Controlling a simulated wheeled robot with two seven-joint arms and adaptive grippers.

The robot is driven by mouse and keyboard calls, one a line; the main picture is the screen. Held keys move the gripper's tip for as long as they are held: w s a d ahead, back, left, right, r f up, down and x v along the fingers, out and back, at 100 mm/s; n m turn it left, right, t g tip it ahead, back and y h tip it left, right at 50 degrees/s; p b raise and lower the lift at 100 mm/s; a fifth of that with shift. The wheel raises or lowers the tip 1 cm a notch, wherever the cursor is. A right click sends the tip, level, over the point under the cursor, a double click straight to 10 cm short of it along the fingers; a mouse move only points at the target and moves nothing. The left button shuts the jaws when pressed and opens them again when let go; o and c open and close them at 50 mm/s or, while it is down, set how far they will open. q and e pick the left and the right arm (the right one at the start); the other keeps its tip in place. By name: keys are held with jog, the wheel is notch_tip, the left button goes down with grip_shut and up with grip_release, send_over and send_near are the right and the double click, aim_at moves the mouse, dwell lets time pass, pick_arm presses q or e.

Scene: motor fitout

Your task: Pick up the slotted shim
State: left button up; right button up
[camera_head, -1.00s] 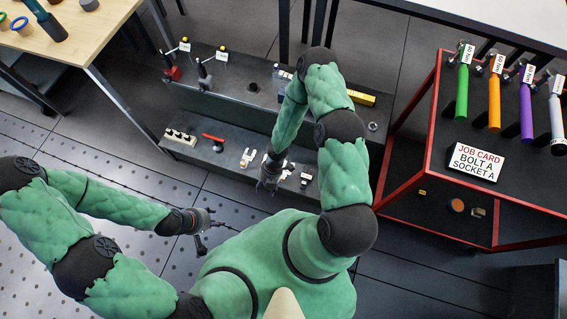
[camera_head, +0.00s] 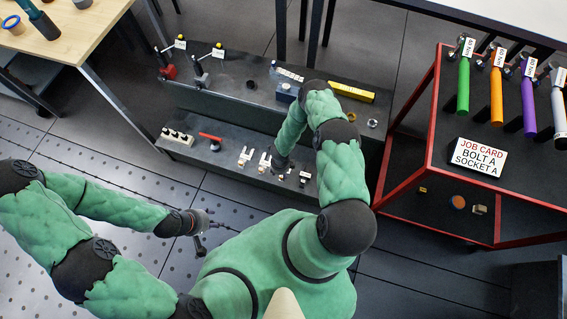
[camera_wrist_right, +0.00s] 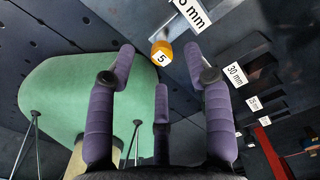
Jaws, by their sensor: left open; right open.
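Two small pale slotted pieces, which look like slotted shims, lie on the lower step of the grey bench in the head view, one on the left (camera_head: 245,156) and one on the right (camera_head: 265,162). My right wrist reaches down just right of them; the gripper's fingers are mostly hidden there. In the right wrist view my right gripper (camera_wrist_right: 162,65) is open, with its purple fingers spread and nothing held. My left gripper (camera_head: 204,230) is open and empty, left of my torso.
The bench's upper step (camera_head: 235,85) carries labelled stands, a blue block (camera_head: 287,92), a yellow bar (camera_head: 352,91) and rings. A red-handled tool (camera_head: 210,137) lies on the lower step. A red-framed cart (camera_head: 433,140) stands at right. Labelled dark blocks (camera_wrist_right: 235,73) show in the wrist view.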

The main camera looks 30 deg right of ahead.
aim_at(281, 177)
jog(key=shift+s+f+b, duration=0.15)
jog(key=shift+f+b, duration=1.25)
jog(key=shift+f, duration=1.45)
grip_shut()
